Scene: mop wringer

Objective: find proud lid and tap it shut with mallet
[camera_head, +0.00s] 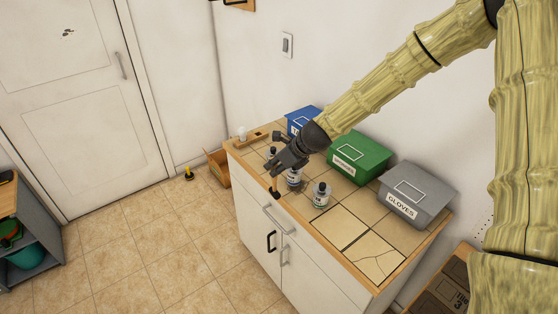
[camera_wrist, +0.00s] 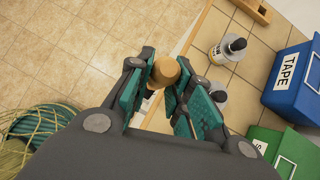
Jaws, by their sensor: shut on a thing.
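My gripper (camera_head: 280,168) is shut on a mallet, above the counter's front edge. The wrist view shows one bottle (camera_wrist: 222,50) clearly and another partly behind a finger. I cannot tell which lid sits proud.
A blue TAPE bin (camera_wrist: 290,80), a green bin (camera_head: 360,157) and a grey GLOVES bin (camera_head: 417,193) line the counter's back. A small wooden holder (camera_head: 252,138) stands at the far left end. Loose-looking tiles (camera_head: 341,227), one cracked, lie at the near end.

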